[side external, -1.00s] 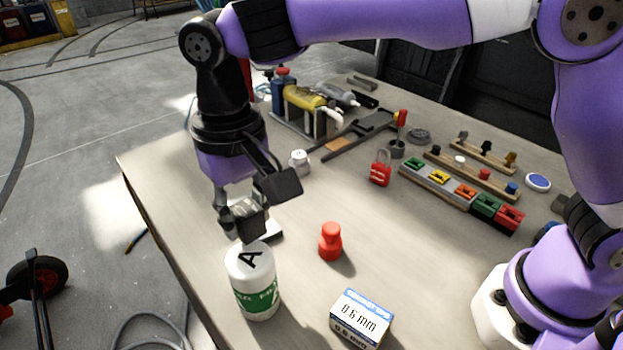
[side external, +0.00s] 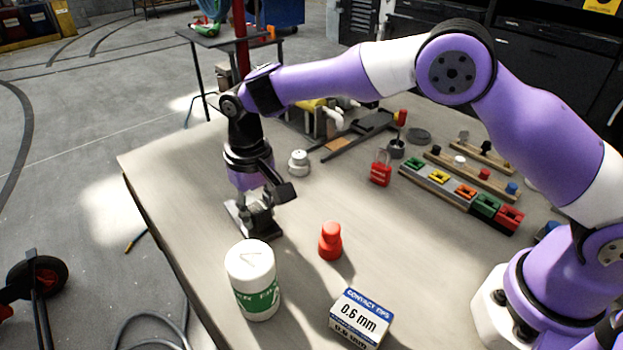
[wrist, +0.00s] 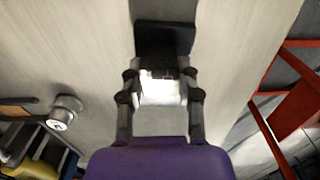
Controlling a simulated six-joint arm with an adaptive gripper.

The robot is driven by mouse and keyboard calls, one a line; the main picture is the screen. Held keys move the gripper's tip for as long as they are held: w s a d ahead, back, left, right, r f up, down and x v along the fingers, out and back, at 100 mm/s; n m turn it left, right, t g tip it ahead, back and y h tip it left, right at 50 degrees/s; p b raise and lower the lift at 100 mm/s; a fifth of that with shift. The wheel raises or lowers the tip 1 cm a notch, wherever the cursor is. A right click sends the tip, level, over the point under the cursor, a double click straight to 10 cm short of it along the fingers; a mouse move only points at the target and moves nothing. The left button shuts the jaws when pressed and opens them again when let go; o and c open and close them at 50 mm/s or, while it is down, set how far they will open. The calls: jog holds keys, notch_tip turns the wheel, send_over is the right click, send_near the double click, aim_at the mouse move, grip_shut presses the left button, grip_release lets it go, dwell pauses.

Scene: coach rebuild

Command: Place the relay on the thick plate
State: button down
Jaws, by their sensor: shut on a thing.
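My gripper (side external: 265,208) is low over the left part of the bench, shut on the relay. In the wrist view the relay (wrist: 162,88) is a small pale, brightly lit block between the fingers. In the side view the fingers mostly hide it. I cannot tell whether the relay touches the plate. The plate's thickness is hard to judge from here.
A white-and-green canister (side external: 254,284) stands close in front of the plate. A red weight-like piece (side external: 330,241) is to the right, a white knob (side external: 298,163) behind.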

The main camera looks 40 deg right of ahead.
jog(key=shift+f, duration=0.15)
jog(key=c, duration=0.5)
grip_release()
jog(key=shift+c, duration=0.2)
